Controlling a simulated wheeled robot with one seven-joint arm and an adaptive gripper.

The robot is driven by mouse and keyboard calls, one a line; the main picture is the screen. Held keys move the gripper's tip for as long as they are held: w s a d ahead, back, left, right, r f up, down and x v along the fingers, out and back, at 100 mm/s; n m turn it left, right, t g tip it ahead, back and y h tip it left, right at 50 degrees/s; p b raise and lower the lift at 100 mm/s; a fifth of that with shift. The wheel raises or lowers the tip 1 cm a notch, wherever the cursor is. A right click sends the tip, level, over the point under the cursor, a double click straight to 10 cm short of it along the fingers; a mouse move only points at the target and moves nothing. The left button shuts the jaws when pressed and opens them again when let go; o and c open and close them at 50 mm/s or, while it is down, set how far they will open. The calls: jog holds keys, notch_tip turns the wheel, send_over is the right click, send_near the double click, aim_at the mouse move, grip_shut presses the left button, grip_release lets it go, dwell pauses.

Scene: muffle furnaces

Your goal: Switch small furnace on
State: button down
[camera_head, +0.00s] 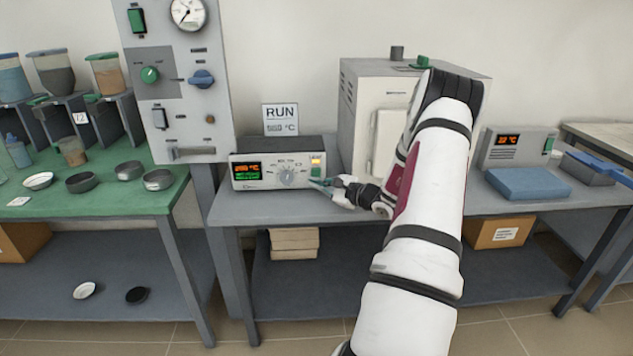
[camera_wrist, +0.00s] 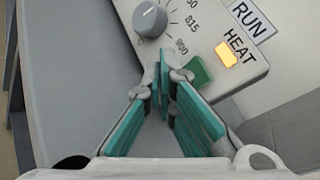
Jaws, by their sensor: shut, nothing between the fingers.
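A control box (camera_head: 275,172) with an orange and green display, a round dial (camera_head: 288,176) and a green switch (camera_head: 315,171) stands on the grey bench. Its lamp (camera_head: 316,160) glows yellow; in the wrist view the lamp (camera_wrist: 226,54), labelled HEAT, is lit. The wrist view also shows the dial (camera_wrist: 150,19) and the green switch (camera_wrist: 200,72). My gripper (camera_head: 318,183) is shut and empty in front of the box's right end. In the wrist view my gripper's fingertips (camera_wrist: 165,72) are just left of the green switch; I cannot tell whether they touch it.
A white furnace (camera_head: 375,110) stands behind my arm, partly hidden. A tall panel (camera_head: 178,110) with knobs is at left. A second control unit (camera_head: 515,147) and a blue block (camera_head: 528,184) are at right. A RUN sign (camera_head: 280,118) stands behind the control box.

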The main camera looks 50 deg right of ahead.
jog(key=shift+a, duration=0.1)
jog(key=shift+s+a+r+p, duration=0.15)
jog(key=shift+s+a+p, duration=0.05)
jog(key=shift+s+a, duration=0.7)
jog(key=shift+s+a+r+p, duration=0.15)
jog(key=shift+s+a+p, duration=0.05)
jog(key=shift+s+a, duration=0.65)
jog(key=shift+w+a, duration=0.1)
